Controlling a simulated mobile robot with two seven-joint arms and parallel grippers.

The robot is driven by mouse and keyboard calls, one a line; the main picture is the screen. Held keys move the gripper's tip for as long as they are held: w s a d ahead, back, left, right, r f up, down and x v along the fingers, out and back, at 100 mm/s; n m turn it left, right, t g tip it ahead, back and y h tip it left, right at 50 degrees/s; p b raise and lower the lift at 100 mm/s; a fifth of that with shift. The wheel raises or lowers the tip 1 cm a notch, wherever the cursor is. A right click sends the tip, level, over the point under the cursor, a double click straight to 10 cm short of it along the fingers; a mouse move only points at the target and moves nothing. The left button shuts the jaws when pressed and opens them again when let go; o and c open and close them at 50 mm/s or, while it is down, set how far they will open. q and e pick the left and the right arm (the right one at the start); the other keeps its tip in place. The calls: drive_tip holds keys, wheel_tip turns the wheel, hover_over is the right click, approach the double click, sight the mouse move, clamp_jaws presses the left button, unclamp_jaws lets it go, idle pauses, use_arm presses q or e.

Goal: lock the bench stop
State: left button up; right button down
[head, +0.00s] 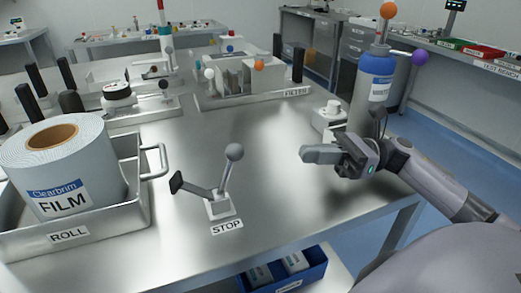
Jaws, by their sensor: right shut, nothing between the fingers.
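The bench stop (219,207) stands on the steel bench near its front edge, above a label reading STOP. Its lever rises upright, tilted slightly right, with a grey ball knob (234,152) on top. A dark flat arm (188,188) with a paddle end sticks out from it to the upper left. My right gripper (308,155) is to the right of the knob, above the bench, with its fingers together, pointing left. It is apart from the stop and holds nothing. My left gripper is not in view.
A metal tray (140,205) labelled ROLL holds a large film roll (60,160) at the left. A blue-topped cylinder (371,95) stands behind my right gripper. The FILTER unit (250,90) is at the back. A blue bin (290,272) sits below the front edge. The bench middle is clear.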

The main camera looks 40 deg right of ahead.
drive_tip(key=p, duration=0.2)
approach(226, 172)
wheel_tip(226, 172, up, 4)
drive_tip(key=w+a, duration=0.1)
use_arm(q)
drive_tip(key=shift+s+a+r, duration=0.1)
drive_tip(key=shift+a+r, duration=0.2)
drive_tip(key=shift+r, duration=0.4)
use_arm(e)
drive_tip(key=shift+x, duration=1.1)
use_arm(q)
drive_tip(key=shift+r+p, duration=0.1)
drive_tip(key=shift+p, duration=0.3)
